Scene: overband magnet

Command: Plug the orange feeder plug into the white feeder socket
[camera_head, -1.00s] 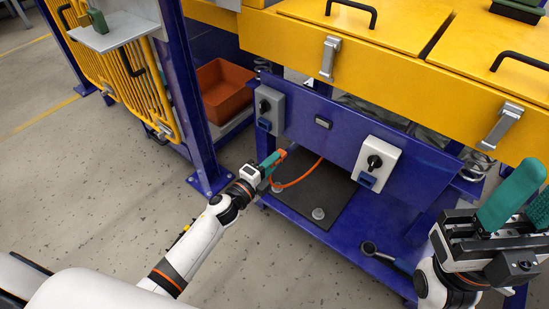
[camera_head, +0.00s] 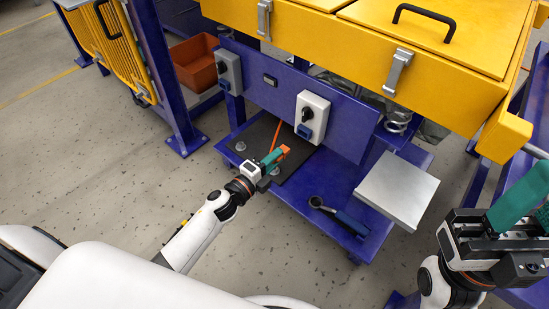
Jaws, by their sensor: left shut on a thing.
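The orange feeder plug (camera_head: 284,152) is in the jaws of my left gripper (camera_head: 277,158), which is shut on it above the dark mat on the blue base. An orange cable (camera_head: 272,138) runs from near the plug up behind the blue panel. The white feeder socket (camera_head: 316,106) is a white box with a black knob and a blue outlet (camera_head: 304,131), on the blue panel above and right of the plug. The plug is apart from it. My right gripper (camera_head: 530,205) has teal fingers spread apart at the right edge, empty and partly cut off.
A similar grey box (camera_head: 229,72) is on the panel's left. A ratchet-like tool (camera_head: 340,215) lies on the blue base, beside a grey plate (camera_head: 396,190). The yellow housing (camera_head: 440,65) overhangs the panel. A blue post (camera_head: 165,85) stands left. Floor at left is clear.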

